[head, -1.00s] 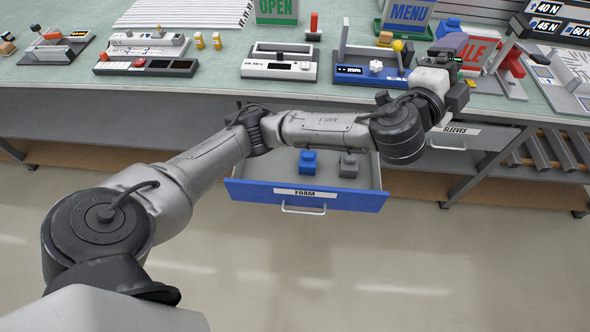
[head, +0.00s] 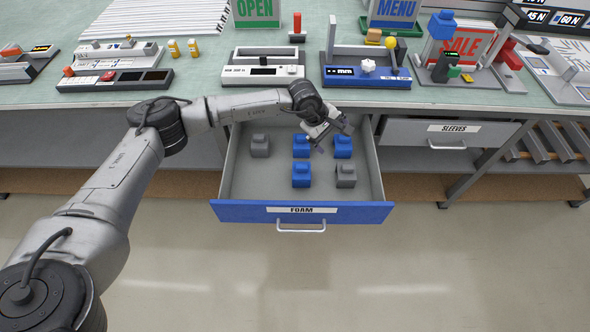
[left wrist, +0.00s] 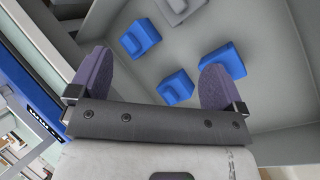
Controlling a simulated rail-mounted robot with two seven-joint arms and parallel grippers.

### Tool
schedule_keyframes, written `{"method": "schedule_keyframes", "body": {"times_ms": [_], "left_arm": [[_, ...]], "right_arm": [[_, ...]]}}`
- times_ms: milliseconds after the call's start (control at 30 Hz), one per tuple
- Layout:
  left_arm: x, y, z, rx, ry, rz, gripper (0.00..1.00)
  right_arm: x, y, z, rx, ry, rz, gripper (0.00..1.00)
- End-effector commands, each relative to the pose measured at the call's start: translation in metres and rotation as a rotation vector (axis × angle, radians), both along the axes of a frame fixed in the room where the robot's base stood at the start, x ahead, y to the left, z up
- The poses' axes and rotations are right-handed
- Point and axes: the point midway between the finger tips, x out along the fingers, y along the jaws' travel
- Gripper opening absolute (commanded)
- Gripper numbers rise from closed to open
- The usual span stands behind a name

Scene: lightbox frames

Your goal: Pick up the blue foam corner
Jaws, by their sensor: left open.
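Three blue foam corners lie in the open drawer: one at the back middle (head: 301,146), one at the back right (head: 343,147) and one in front (head: 301,175). Three blue ones also show in the left wrist view, the nearest (left wrist: 175,87) beyond the fingers. My left gripper (head: 333,140) is above the back right part of the drawer, open and empty, its purple finger pads apart in the left wrist view (left wrist: 157,66). Another blue block (head: 442,24) sits up on the stand by the SALE sign. My right gripper is not in view.
The drawer (head: 232,212), labelled FOAM, is pulled out below the bench and also holds two grey corners, one back left (head: 260,146) and one front right (head: 346,176). The SLEEVES drawer (head: 405,135) beside it is shut. Several devices stand on the bench (head: 205,75).

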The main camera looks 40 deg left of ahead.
Motion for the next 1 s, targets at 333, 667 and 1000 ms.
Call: {"method": "schedule_keyframes", "body": {"times_ms": [333,667,1000], "left_arm": [[-0.059,0.051,-0.021,0.422,0.292,-0.486,0.96],[-0.061,0.051,-0.046,0.443,0.281,-0.611,0.96],[-0.061,0.051,-0.097,0.443,0.279,-0.608,0.96]], "right_arm": [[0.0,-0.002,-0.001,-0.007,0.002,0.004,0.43],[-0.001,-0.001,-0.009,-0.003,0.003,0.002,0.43],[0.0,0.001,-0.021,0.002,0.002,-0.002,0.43]]}}
